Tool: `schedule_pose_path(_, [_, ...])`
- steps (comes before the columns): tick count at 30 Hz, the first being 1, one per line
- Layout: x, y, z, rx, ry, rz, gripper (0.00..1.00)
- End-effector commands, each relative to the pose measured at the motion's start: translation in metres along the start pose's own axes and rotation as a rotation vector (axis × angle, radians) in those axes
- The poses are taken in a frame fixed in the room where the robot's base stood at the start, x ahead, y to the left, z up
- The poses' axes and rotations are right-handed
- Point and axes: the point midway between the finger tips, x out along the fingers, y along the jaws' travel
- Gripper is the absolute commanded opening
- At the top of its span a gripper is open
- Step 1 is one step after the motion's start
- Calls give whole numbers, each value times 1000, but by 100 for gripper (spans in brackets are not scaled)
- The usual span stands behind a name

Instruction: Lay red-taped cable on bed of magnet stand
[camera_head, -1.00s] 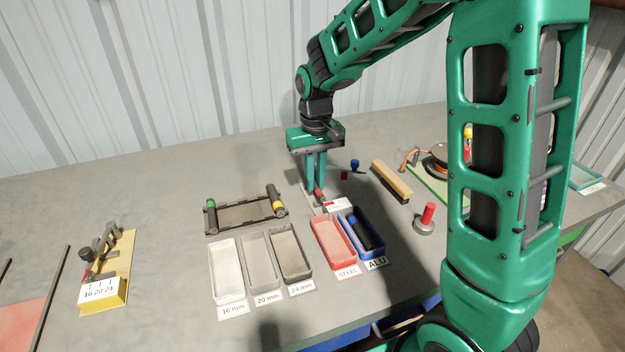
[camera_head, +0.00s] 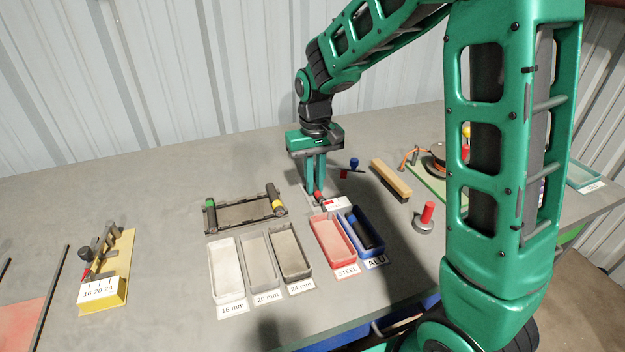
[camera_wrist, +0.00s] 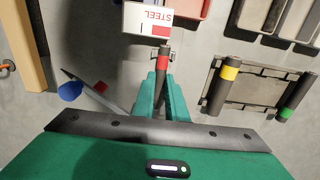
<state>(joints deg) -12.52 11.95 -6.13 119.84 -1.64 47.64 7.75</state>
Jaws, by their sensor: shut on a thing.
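My gripper (camera_head: 316,186) points down, shut on the dark red-taped cable (camera_wrist: 163,61). In the wrist view the cable's red end sticks out beyond my fingertips (camera_wrist: 161,100), and the rest runs back between the fingers. The same block (camera_head: 339,204) shows in the head view, just right of the cable end. A blue knob (camera_wrist: 70,91) lies beside my gripper.
Red STEEL (camera_head: 333,246) and blue ALU (camera_head: 375,238) trays stand in front of my gripper. Three size trays, including the 24 mm one (camera_head: 291,252), a dark rack (camera_head: 245,215) and a yellow gauge (camera_head: 118,262) are left. A brush (camera_head: 391,178) and red-handled piece (camera_head: 427,214) are right.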

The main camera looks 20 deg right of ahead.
Motion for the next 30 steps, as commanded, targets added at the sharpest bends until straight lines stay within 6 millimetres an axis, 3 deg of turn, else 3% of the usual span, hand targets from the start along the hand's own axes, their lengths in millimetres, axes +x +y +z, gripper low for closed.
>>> schedule_pose_path(14, [3, 0, 0, 0, 1, 0, 0])
schedule_pose_path(15, [3, 0, 0, 0, 1, 0, 14])
schedule_pose_path(18, [3, 0, 0, 0, 1, 0, 34])
schedule_pose_path(30, [3, 0, 0, -1, 1, 0, 34])
